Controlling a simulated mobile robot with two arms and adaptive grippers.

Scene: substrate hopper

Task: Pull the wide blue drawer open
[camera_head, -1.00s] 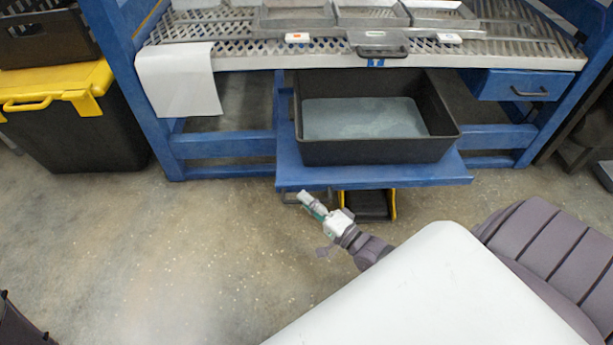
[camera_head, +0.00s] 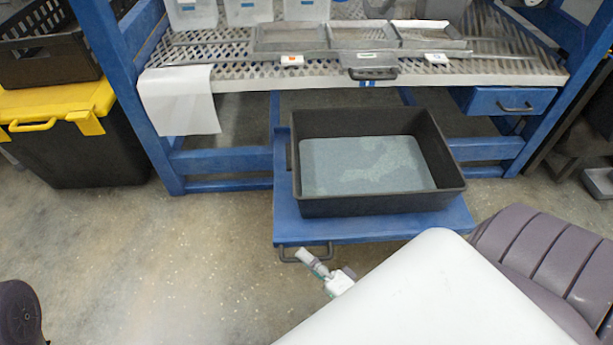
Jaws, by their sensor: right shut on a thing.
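The wide blue drawer (camera_head: 400,229) sticks well out from under the bench toward me, low over the floor. A black tray (camera_head: 382,204) holding grey-blue material rests on it. The drawer's dark bar handle (camera_head: 288,258) is on its front face, toward the left. My right gripper (camera_head: 308,257) is at this handle, shut on it, with its fingers partly covering the bar. My white body part hides the drawer's front right area and most of the right arm. My left gripper is not in view.
A smaller blue drawer (camera_head: 505,101) is closed under the perforated bench top (camera_head: 450,76). A black bin with a yellow lid (camera_head: 50,105) stands at left. A white sheet (camera_head: 180,100) hangs over the bench edge. The floor left of the drawer is clear.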

